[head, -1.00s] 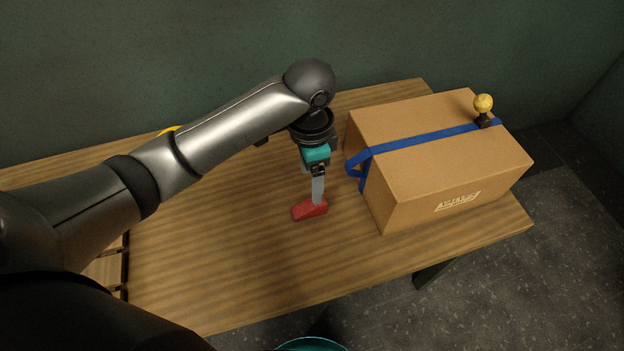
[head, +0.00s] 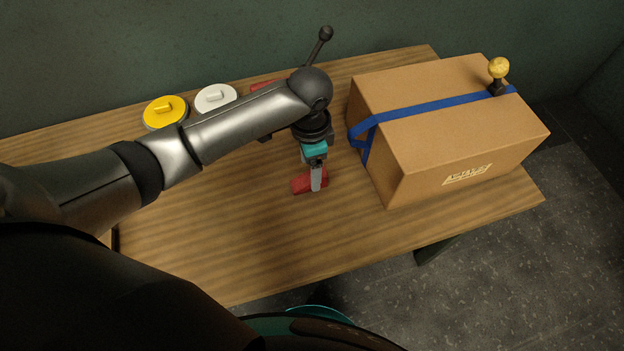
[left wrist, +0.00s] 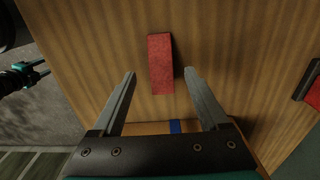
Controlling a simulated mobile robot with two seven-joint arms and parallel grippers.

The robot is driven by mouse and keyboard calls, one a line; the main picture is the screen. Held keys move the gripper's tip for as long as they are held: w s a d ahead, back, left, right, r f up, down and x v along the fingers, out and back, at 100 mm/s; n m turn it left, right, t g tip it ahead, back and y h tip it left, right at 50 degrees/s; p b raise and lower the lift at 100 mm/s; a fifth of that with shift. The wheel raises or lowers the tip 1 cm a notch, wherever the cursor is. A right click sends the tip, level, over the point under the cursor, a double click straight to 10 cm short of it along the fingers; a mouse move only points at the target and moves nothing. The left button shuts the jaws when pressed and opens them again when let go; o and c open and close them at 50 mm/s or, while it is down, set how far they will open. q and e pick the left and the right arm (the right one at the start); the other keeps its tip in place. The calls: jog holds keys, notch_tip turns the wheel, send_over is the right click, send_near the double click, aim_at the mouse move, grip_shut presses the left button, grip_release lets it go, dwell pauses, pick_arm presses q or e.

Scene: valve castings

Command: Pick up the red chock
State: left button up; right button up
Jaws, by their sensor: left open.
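The red chock (head: 301,184) lies on the wooden table, left of the cardboard box. In the left wrist view the chock (left wrist: 160,62) shows as a red block between and beyond the two finger ends, with no finger visibly touching it. My left gripper (head: 316,188) is open and points down at the chock; one finger hides part of it in the head view. The left gripper's fingers (left wrist: 160,72) stand apart on either side in the wrist view. My right gripper (left wrist: 38,71) shows small at the left edge of the wrist view, off the table; its jaws are too small to judge.
A cardboard box (head: 465,140) with a blue strap stands close on the right. Behind my left arm are a yellow lid (head: 165,112), a white lid (head: 215,98), a partly hidden red thing (head: 262,86) and a dark lever (head: 320,42). The table's front (head: 230,250) is clear.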

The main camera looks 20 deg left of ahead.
aim_at(309, 177)
pick_arm(q)
jog(key=f, duration=0.1)
jog(key=f+b, duration=0.1)
jog(key=f, duration=0.2)
jog(key=shift+a+f+b, duration=0.25)
jog(key=shift+f+b, duration=0.05)
jog(key=shift+b, duration=0.1)
jog(key=shift+r, duration=0.1)
jog(key=c, duration=0.6)
grip_shut()
pick_arm(e)
jog(key=shift+w+d+f, duration=0.3)
jog(key=shift+d+f, duration=0.05)
jog(key=shift+f, duration=0.15)
jog(key=shift+w+d+f, duration=0.3)
jog(key=shift+f, duration=0.15)
